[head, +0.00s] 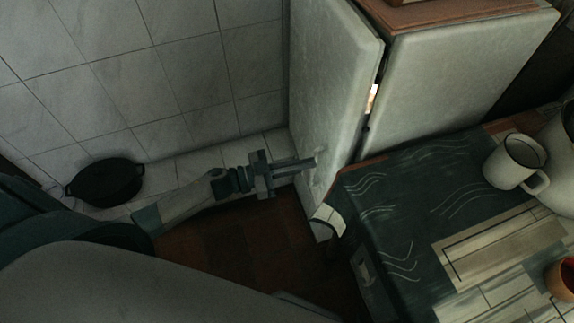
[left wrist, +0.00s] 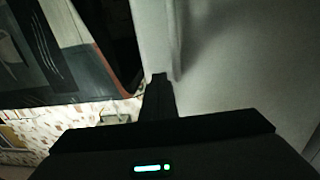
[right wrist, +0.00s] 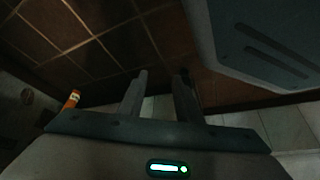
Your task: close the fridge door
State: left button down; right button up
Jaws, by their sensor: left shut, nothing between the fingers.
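The pale fridge door (head: 335,75) stands slightly ajar in the head view. A narrow lit gap separates it from the fridge body (head: 460,75). My left gripper (head: 312,162) is shut and empty, its tip at the lower outer face of the door. The left wrist view shows the shut fingers (left wrist: 160,80) against the pale door surface (left wrist: 235,60); whether they press on it I cannot tell. My right gripper (right wrist: 160,78) is open and empty over a dark tiled floor, outside the head view.
A table with a dark patterned cloth (head: 400,185) stands right beside the fridge, with a white mug (head: 513,160) and an orange cup (head: 562,278) on it. A black pot (head: 105,182) sits by the tiled wall at the left. Brown floor (head: 265,240) shows below my left arm.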

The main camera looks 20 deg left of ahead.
aim_at(330, 159)
pick_arm(q)
jog(key=shift+x, duration=1.95)
pick_arm(e)
jog(key=shift+w+a+r+t, duration=0.25)
jog(key=shift+a+r+t, duration=0.05)
jog(key=shift+a, duration=0.05)
pick_arm(q)
jog(key=w+d+p, duration=0.1)
jog(key=d+t, duration=0.1)
jog(key=d, duration=0.1)
jog(key=shift+w+r+n+y+p, duration=0.1)
jog(key=shift+w+n+y+p, duration=0.25)
jog(key=shift+w+n+y, duration=0.05)
jog(key=shift+d+r+t, duration=0.1)
jog(key=shift+r+t, duration=0.05)
jog(key=shift+t, duration=0.15)
pick_arm(e)
jog(key=shift+w+a+r+t, duration=0.3)
jog(key=shift+a+r+t, duration=0.2)
jog(key=shift+a+r, duration=0.2)
pick_arm(q)
jog(key=shift+w+d+r, duration=0.1)
